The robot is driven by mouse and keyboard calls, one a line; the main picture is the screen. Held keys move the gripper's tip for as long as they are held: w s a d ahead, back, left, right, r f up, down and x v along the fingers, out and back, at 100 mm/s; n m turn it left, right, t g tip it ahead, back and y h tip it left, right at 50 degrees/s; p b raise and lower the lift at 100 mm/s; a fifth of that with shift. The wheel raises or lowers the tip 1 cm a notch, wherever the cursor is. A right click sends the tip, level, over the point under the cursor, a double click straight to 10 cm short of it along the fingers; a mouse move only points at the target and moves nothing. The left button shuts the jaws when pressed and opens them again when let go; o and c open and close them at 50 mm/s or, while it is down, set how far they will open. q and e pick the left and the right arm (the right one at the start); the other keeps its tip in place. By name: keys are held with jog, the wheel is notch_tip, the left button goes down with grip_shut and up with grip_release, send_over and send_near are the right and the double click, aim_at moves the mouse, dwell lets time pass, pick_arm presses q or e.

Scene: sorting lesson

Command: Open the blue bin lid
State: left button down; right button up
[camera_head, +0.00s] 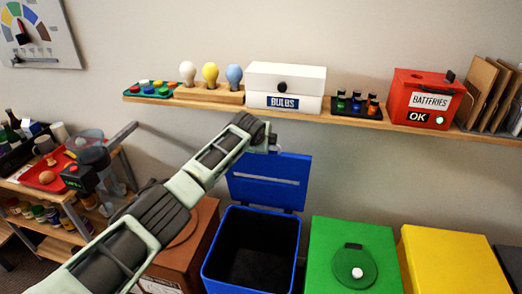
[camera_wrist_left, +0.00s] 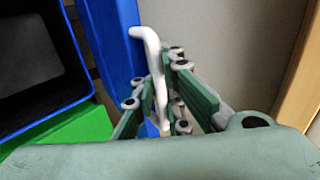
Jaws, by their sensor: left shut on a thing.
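The blue bin (camera_head: 212,258) stands on the floor below the wall shelf, its mouth uncovered and its inside dark. My left gripper (camera_head: 272,143) is at the lid's upper edge, small and partly hidden by my arm in the head view. In the left wrist view the gripper (camera_wrist_left: 157,105) is shut on a white bent handle (camera_wrist_left: 148,48) beside the blue lid (camera_wrist_left: 112,38). The open bin (camera_wrist_left: 62,122) shows at left there. My right gripper is not in view.
A green bin (camera_head: 325,250) and a yellow bin (camera_head: 450,262) stand to the right, a brown box (camera_head: 205,225) to the left. The wooden shelf (camera_head: 220,104) above holds bulbs, a white box (camera_head: 285,78) and a red battery box (camera_head: 425,98). A cluttered rack stands far left.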

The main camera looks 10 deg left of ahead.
pick_arm(q)
jog(key=shift+w+r, duration=0.3)
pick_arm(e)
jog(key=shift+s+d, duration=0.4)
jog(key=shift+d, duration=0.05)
pick_arm(q)
jog(key=shift+r, duration=0.1)
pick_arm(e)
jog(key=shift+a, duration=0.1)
pick_arm(q)
jog(key=c, duration=2.2)
grip_release()
jog(key=o, duration=0.4)
jog(key=shift+s, duration=0.25)
jog(key=shift+c, duration=0.2)
jog(key=v, duration=1.2)
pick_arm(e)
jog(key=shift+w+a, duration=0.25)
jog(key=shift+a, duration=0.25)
pick_arm(q)
jog(key=shift+s+f, duration=0.15)
jog(key=shift+f, duration=0.05)
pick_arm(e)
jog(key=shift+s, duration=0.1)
